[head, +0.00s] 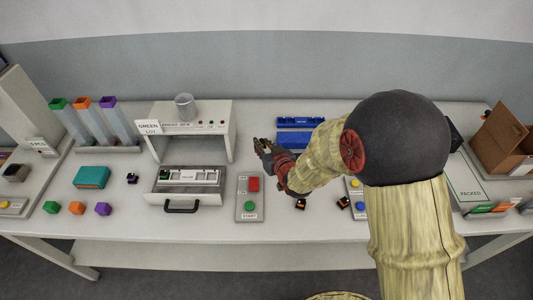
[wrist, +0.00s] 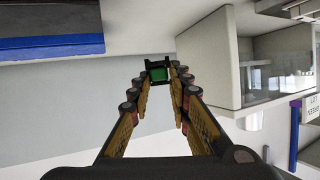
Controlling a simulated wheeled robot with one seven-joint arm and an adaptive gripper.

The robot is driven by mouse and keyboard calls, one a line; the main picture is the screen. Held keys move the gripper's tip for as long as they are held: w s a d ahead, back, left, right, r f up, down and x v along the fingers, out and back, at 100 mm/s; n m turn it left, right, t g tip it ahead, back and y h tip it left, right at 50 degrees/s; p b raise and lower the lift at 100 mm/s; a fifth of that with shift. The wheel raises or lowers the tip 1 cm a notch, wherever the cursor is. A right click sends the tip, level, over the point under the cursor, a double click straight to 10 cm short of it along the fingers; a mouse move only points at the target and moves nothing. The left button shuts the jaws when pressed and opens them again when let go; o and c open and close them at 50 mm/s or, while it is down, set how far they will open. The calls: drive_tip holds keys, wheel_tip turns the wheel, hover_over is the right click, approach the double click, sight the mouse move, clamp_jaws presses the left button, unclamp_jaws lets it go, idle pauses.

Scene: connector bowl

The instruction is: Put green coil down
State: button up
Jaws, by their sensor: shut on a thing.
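My gripper (wrist: 158,84) is shut on the green coil (wrist: 159,74), a small black-framed piece with a green face, held between its fingertips in the wrist view. In the head view my gripper (head: 262,148) is raised above the bench, between the machine marked "GREEN LOT" and the blue bin. The coil is too small there to make out clearly.
The white machine (head: 222,115) carries a metal cup (head: 185,106), with an open drawer (head: 187,187) in front. A button panel (head: 250,197) and a blue bin (head: 301,123) stand nearby. Small dark parts (head: 343,202) lie at the front right.

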drive_tip(key=w+f, duration=0.1)
drive_tip(key=f, duration=0.1)
drive_tip(key=w+d+f+b, duration=0.1)
drive_tip(key=f, duration=0.1)
drive_tip(key=shift+w+d, duration=0.2)
drive_tip(key=shift+w, duration=0.2)
drive_tip(key=shift+w+f+b, duration=0.1)
drive_tip(key=shift+f+b, duration=0.5)
drive_tip(key=shift+f, duration=0.9)
drive_tip(key=shift+f, duration=0.15)
drive_tip(key=o, duration=0.5)
drive_tip(key=shift+o, duration=0.8)
drive_tip(key=shift+r, duration=0.25)
drive_tip(key=p+v, duration=0.2)
drive_tip(key=v, duration=1)
